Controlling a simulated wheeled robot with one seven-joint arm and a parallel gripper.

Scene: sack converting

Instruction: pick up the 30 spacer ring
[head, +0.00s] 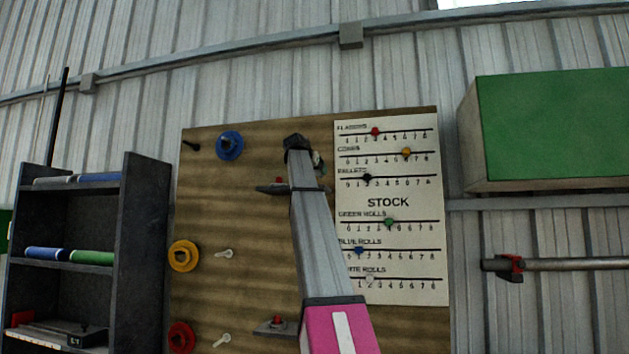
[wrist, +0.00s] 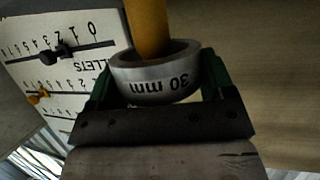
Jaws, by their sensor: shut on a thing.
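The spacer ring (wrist: 155,88), a pale grey band marked "30 mm" that reads upside down, is in the wrist view. My gripper (wrist: 158,72) is shut on it, with one green finger at each side of the ring. An orange-yellow rod (wrist: 146,24) meets the ring's opening from above in the picture; its end is hidden by the ring's wall, so I cannot tell how deep it sits. In the head view my gripper (head: 298,143) is in front of the upper part of the wooden board, and the ring cannot be made out clearly.
The wooden board (head: 230,205) carries a blue disc (head: 230,145), a yellow disc (head: 184,256), a red disc (head: 181,337) and small pegs. A STOCK chart (head: 405,240) with sliders is on its right. A dark shelf (head: 138,250) stands left; a green-fronted box (head: 555,125) is right.

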